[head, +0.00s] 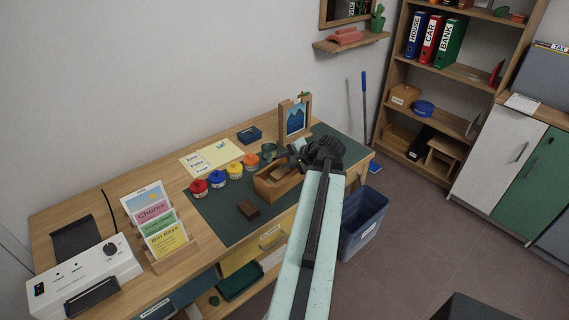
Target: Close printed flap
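My gripper (302,152), dark and small in the head view, is at the end of my pale green arm, over the right part of the desk. It is just above and behind an open wooden box (268,190) on the dark green mat (225,215). My arm and gripper cover the box's right end. Whether the fingers are open or shut, or touch anything, is too small to tell.
Red, blue, yellow and orange round pots (234,170) stand left of the box. A dark brown block (248,209) lies in front. A picture frame (295,118) stands behind. A card rack (165,250) and white device (85,275) are at left. A blue bin (362,222) stands right of the desk.

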